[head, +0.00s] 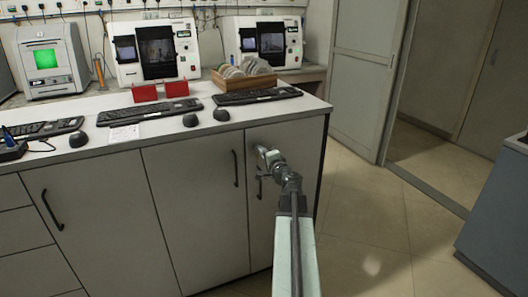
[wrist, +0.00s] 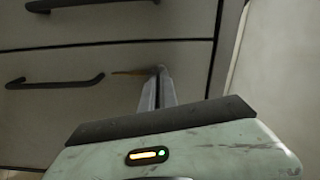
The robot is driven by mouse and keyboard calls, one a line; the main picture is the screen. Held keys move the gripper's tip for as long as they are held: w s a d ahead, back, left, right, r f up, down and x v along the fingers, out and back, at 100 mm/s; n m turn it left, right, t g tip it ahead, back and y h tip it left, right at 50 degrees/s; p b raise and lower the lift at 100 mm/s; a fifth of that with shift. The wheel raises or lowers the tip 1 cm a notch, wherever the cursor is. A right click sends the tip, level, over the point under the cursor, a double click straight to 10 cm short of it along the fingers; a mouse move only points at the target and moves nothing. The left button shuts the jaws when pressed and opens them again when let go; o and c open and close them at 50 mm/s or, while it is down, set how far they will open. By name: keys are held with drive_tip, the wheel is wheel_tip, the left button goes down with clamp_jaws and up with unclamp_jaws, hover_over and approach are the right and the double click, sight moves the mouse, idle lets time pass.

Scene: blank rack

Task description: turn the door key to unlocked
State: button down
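The cabinet door (head: 288,205) at the right end of the counter front is closed and has a dark handle. A small brass-coloured piece, which looks like the door key (wrist: 133,71), lies sideways on the door front in the wrist view. My gripper (wrist: 160,72) reaches to its right end, with its two fingers close together and their tips at the key. The tips seem closed on it, but the contact is small and dark. In the head view my gripper (head: 262,151) is at the upper part of this door, and it hides the key.
Dark handles (wrist: 55,81) stick out from the cabinet fronts close to my gripper. The counter (head: 160,132) above holds keyboards, mice, red stands, a wooden rack (head: 244,84) and several machines. Open floor (head: 365,230) lies to the right, with a dark blue-grey unit beyond.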

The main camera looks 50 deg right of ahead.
drive_tip(key=shift+m, duration=1.1)
drive_tip(key=c, duration=1.6)
unclamp_jaws()
drive_tip(key=shift+d, duration=0.1)
drive_tip(key=shift+c, duration=0.2)
